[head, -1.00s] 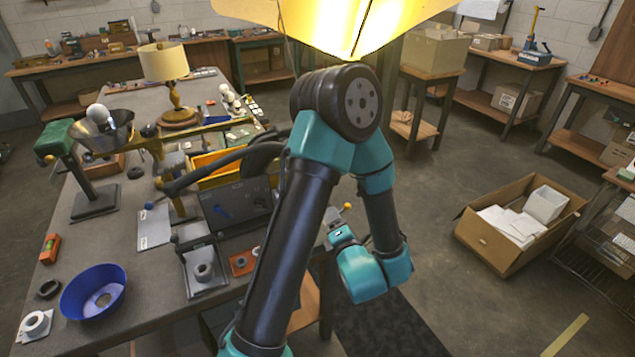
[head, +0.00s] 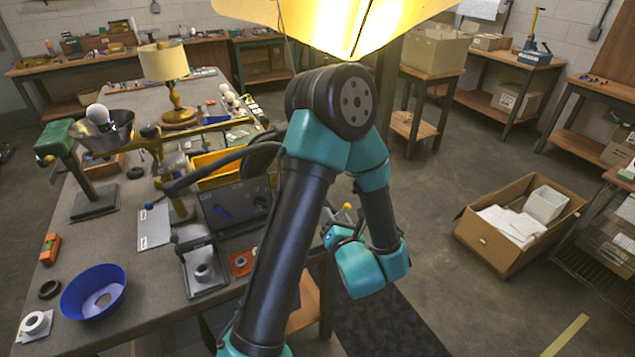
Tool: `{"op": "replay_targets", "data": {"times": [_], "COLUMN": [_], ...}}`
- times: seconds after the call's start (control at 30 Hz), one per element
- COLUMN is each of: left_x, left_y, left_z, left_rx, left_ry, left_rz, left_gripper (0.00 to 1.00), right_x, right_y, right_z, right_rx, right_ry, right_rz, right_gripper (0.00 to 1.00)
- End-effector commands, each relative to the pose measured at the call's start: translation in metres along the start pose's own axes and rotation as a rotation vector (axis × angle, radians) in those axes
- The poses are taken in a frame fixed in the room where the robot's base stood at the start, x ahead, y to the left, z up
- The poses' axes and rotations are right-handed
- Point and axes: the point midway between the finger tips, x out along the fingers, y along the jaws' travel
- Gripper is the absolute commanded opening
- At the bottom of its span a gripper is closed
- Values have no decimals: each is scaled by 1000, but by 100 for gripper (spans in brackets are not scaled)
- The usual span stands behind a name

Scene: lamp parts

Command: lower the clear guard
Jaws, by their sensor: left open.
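A dark grey box (head: 232,212) with a sloping panel, a knob and a blue part stands on the bench, left of my arm. I cannot make out a clear guard; it may be hidden behind my arm or too transparent to tell. My left gripper (head: 340,215) is small in view beyond my forearm, right of the dark box and near the bench's right edge. Its jaws are open, partly hidden by my own arm links, and I see nothing held. My right gripper is not in view.
A blue bowl (head: 93,292), a grey fixture (head: 203,270) and an orange block (head: 240,263) sit on the near bench. A yellow shade overhangs the top. An open carton (head: 520,225) stands on the floor.

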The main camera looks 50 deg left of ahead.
Motion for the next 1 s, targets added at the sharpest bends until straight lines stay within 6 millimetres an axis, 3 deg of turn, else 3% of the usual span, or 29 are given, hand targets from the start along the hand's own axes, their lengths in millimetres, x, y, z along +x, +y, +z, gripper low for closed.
{"op": "replay_targets", "data": {"times": [0.8,1.0], "left_x": [134,156], "left_y": [1,1], "left_z": [0,0], "left_rx": [-1,-1], "left_ry": [0,-1], "left_rz": [4,2], "left_gripper": [53,53], "right_x": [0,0], "right_y": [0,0], "right_z": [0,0], "right_rx": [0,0], "right_ry": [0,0], "right_rz": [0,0], "right_gripper": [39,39]}}
